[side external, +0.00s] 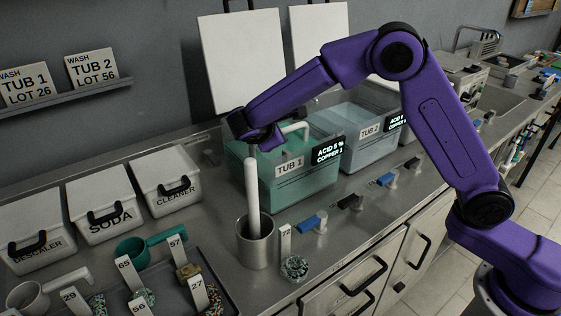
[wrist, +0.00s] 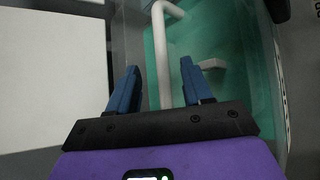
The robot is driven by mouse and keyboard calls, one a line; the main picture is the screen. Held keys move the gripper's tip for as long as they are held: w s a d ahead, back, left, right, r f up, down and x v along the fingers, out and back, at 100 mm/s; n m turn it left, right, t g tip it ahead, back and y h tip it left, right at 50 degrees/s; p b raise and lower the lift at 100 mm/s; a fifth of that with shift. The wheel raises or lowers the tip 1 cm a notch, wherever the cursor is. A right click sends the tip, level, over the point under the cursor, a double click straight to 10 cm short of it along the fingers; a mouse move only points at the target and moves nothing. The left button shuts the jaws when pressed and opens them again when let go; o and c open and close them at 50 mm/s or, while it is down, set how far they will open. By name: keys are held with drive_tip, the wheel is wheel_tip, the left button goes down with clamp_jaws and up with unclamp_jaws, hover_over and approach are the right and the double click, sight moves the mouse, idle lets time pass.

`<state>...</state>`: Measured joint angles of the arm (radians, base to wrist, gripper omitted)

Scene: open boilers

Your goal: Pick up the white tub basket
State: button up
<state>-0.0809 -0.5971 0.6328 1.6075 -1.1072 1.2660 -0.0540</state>
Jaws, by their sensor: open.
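The white tub basket shows as a white handle (side external: 295,130) above TUB 1, a clear tub of teal liquid (side external: 305,182). The rest of the basket is hard to make out. In the wrist view the white handle bar (wrist: 163,50) runs up between my two blue fingers, and a paler bar end (wrist: 211,64) shows to the right over the teal liquid. My gripper (wrist: 160,68) is open, with a finger on each side of the bar and gaps on both sides. In the side view my gripper (side external: 266,139) is over the left part of TUB 1.
TUB 2 (side external: 362,150) stands right of TUB 1. A metal cup (side external: 254,247) with an upright white rod (side external: 252,190) stands in front. White lidded boxes (side external: 165,180) stand at left. White panels (side external: 240,60) lean on the wall behind.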

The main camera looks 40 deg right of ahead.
drive_tip(key=x, duration=0.4)
drive_tip(key=shift+d+f, duration=0.1)
drive_tip(key=shift+f, duration=0.2)
clamp_jaws()
drive_tip(key=shift+r, duration=0.1)
